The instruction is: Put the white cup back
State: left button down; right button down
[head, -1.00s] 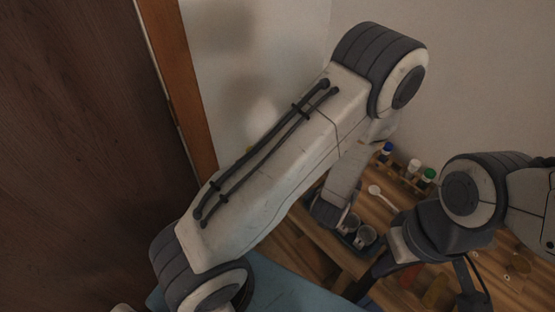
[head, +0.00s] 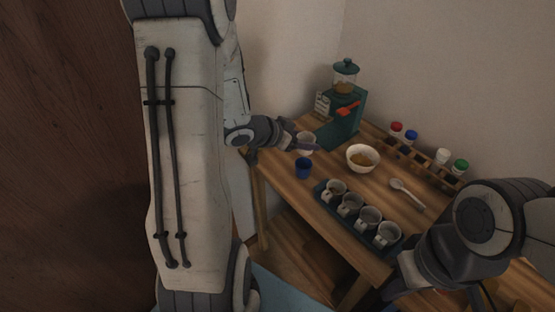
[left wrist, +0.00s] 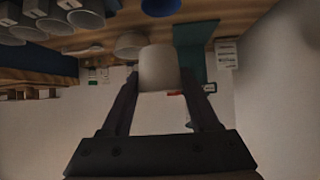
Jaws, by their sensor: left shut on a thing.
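My left gripper (head: 296,139) is shut on a white cup (head: 308,142) at the far left part of the table, beside the green grinder. In the left wrist view, which looks upside down, the white cup (left wrist: 158,68) sits between the two fingers. I cannot tell whether its base touches the table. A dark tray (head: 381,243) near the table's front edge holds several white cups in a row. My right arm is at the lower right of the head view; its fingers cannot be made out.
A blue cup (head: 303,168) stands just in front of my left gripper. The green grinder (head: 341,122), a bowl (head: 363,158), a spoon (head: 406,194) and a rack (head: 446,181) with colour-capped bottles are close by. The wooden table (head: 330,170) has bare room between the blue cup and the bowl.

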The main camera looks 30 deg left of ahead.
pick_arm(q)
jog(key=w+a+f, duration=0.1)
jog(key=a+f, duration=0.1)
jog(key=a, duration=0.1)
jog(key=w+a+f, duration=0.1)
jog(key=a+f, duration=0.1)
jog(key=a, duration=0.2)
jog(key=a+f, duration=0.2)
jog(key=a, duration=0.1)
jog(key=shift+w+a+f, duration=0.15)
jog(key=shift+w+f, duration=0.1)
jog(key=shift+w, duration=0.15)
jog(key=shift+f+b, duration=0.55)
jog(key=shift+f, duration=1.45)
jog(key=shift+f, duration=0.1)
jog(key=shift+f, duration=0.1)
jog(key=shift+c, duration=0.6)
grip_release()
